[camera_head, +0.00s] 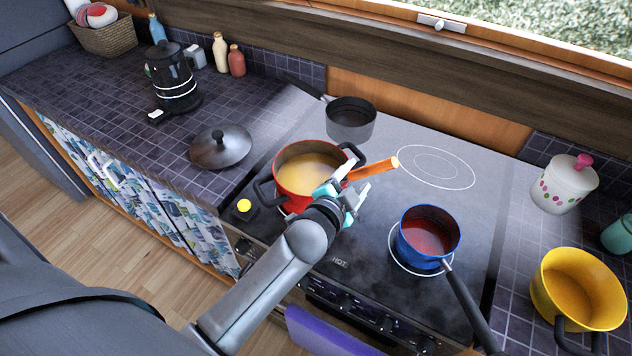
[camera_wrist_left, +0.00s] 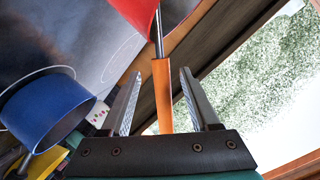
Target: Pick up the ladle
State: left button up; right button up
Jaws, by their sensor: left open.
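The ladle has an orange handle (camera_head: 375,168) that sticks out to the right over the rim of the red pot (camera_head: 299,183). The pot holds a yellowish soup on the stove, and the ladle's bowl is hidden inside it. My left gripper (camera_head: 348,180) is at the pot's right rim, beside the handle. In the left wrist view the open jaws (camera_wrist_left: 160,74) stand on either side of the orange handle (camera_wrist_left: 162,98), with a gap on each side. A metal shaft runs from the handle to the red pot (camera_wrist_left: 138,10). My right gripper is in neither view.
A blue saucepan (camera_head: 429,237) with red sauce stands at front right of the stove. A dark saucepan (camera_head: 350,122) is behind the red pot. A lid (camera_head: 220,146) lies on the left counter. A yellow pot (camera_head: 577,290) stands on the right counter. The back-right burner (camera_head: 436,167) is bare.

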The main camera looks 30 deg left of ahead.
pick_arm(q)
jog(key=shift+x, duration=2.45)
jog(key=shift+a, duration=0.15)
jog(key=shift+c, duration=0.2)
grip_shut()
